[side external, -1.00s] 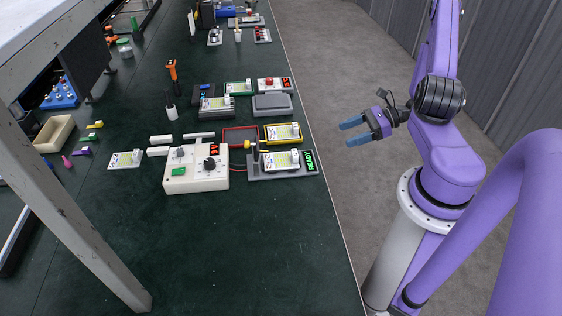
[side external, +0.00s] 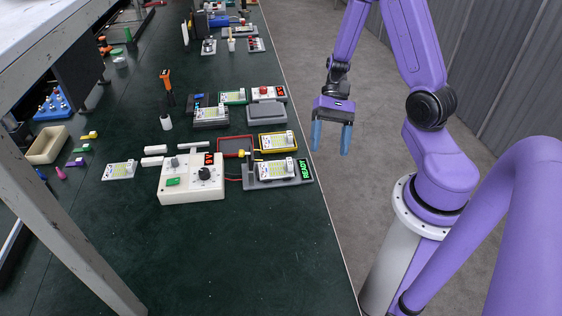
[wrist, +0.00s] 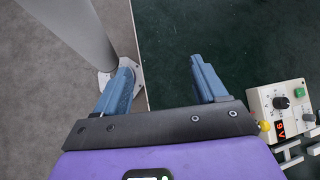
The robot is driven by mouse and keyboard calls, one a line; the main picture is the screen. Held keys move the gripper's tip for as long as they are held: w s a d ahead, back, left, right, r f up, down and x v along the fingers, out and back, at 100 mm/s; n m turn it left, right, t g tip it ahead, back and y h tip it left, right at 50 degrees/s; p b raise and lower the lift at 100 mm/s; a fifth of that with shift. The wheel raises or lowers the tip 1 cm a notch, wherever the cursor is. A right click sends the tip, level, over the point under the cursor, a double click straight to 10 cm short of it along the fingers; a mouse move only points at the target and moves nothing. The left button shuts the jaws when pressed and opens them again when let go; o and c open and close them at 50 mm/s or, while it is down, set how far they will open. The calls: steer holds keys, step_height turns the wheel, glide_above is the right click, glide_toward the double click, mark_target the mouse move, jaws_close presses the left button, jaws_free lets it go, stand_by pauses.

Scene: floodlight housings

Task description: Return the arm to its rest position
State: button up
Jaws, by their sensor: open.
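My gripper (side external: 331,138) has a purple body and two blue fingers. In the side external view it hangs in the air with its fingers pointing down, just right of the green table's right edge. It is open and nothing is between the fingers. In the wrist view my gripper (wrist: 160,82) also shows open and empty, with the table edge running between its fingers. My gripper touches nothing.
The dark green table (side external: 240,255) has a clear front part. On it are a cream control box (side external: 190,190), a grey station with a READY display (side external: 303,170), a grey box (side external: 266,112) and several small modules.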

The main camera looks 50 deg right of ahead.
steer(key=s+a+r+n+t+h, duration=0.4)
steer(key=s+a+r+n+h, duration=0.4)
steer(key=n, duration=1.3)
step_height(320, 180, up, 2)
steer(key=shift+s+a+r, duration=0.15)
steer(key=shift+s+a, duration=0.95)
steer(key=shift+s, duration=0.05)
